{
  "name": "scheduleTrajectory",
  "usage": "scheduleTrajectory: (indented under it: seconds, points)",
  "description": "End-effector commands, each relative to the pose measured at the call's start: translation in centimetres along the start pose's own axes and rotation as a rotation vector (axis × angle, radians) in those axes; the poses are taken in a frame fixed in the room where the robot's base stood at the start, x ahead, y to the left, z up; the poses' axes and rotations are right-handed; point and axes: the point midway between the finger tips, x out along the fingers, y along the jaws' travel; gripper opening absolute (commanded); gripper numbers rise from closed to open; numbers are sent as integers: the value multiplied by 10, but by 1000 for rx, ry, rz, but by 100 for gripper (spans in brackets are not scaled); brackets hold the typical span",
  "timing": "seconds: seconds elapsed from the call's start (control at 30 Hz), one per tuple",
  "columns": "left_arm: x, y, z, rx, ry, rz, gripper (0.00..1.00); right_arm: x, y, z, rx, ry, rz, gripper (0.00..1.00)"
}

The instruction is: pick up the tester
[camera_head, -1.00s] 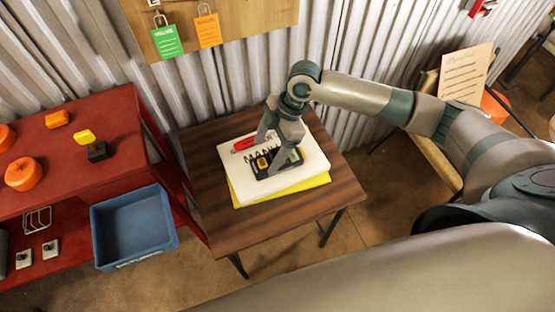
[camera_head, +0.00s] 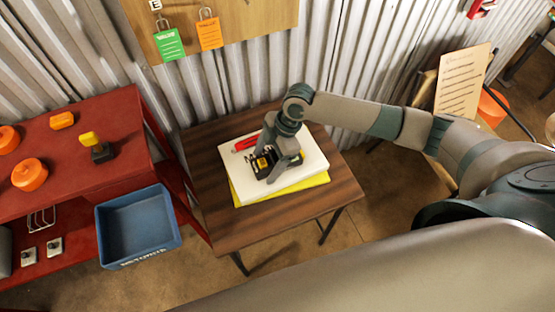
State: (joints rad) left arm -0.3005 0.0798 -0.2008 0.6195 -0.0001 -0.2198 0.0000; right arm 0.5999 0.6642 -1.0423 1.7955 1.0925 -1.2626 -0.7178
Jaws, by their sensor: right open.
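The tester, a black device with a yellow part (camera_head: 264,162), lies on a white pad or book on the wooden table. My right gripper (camera_head: 268,170) is down over it with its fingers open on either side. The fingers hide part of the tester, and I cannot tell whether they touch it. My left gripper is not in view.
A red pen or tool (camera_head: 246,143) lies on the white pad (camera_head: 238,187), over a yellow one (camera_head: 308,183), on the wooden table (camera_head: 225,228). A red bench (camera_head: 75,150) with orange parts and a blue bin (camera_head: 138,225) stands left. Corrugated wall behind.

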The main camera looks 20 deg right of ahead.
Motion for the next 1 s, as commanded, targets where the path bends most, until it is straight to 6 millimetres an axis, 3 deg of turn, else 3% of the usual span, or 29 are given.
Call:
scheduleTrajectory:
  seconds: [0.2,0.43,0.77,1.0]
  points:
    - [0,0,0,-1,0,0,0,0,0,0,0,0,0,73]
    - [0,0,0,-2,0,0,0,0,0,0,0,0,0,21]
    - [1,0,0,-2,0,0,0,-3,1,-1,-1,1,2,21]
    - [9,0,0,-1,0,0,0,-20,1,-9,-3,2,3,21]
